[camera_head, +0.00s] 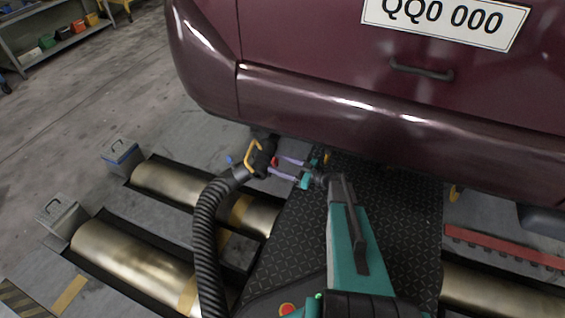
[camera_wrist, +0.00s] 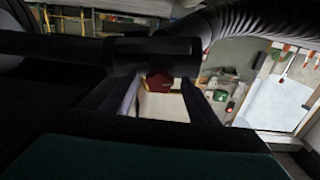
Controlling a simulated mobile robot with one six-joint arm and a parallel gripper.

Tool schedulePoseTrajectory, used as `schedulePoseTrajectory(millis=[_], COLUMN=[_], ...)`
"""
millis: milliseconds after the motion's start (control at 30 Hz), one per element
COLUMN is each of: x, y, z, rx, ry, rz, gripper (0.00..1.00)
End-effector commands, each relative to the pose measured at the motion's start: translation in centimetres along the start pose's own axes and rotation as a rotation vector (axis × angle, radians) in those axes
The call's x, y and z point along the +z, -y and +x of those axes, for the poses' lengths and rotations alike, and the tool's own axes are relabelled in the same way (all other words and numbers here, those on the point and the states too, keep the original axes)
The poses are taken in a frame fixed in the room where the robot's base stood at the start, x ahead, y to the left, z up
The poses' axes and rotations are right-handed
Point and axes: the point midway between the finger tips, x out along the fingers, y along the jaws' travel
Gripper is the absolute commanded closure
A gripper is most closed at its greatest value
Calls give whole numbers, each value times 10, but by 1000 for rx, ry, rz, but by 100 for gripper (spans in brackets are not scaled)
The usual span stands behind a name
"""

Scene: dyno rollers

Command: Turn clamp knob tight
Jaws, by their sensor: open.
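The red clamp knob (camera_head: 275,162) sits on the right side of the black hose nozzle, next to a yellow handle (camera_head: 252,157). In the wrist view the dark red knob (camera_wrist: 158,83) shows between my finger tips, below the dark nozzle (camera_wrist: 155,58). My gripper (camera_head: 277,165) reaches in from the right, its two pale fingers spread on either side of the knob. The fingers are open in the wrist view (camera_wrist: 161,90); I cannot tell whether either touches the knob. The nozzle's far end is under the car's bumper, and the tailpipe is hidden.
The maroon car's bumper (camera_head: 330,115) hangs just above and behind the gripper. The corrugated hose (camera_head: 207,235) runs down the left of my arm. Brass rollers (camera_head: 175,185) lie in the floor at left. A dark tread plate (camera_head: 405,200) lies below my arm.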

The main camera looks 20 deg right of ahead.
Motion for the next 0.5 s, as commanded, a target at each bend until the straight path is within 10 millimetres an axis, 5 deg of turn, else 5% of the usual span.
schedulePoseTrajectory(millis=[100, 333, 500], x=[0, 0, 0], y=[0, 0, -4], z=[0, 0, -4], rx=[0, -1, 4], ry=[0, 0, 1], rz=[0, 0, 1], gripper=[46, 84, 86])
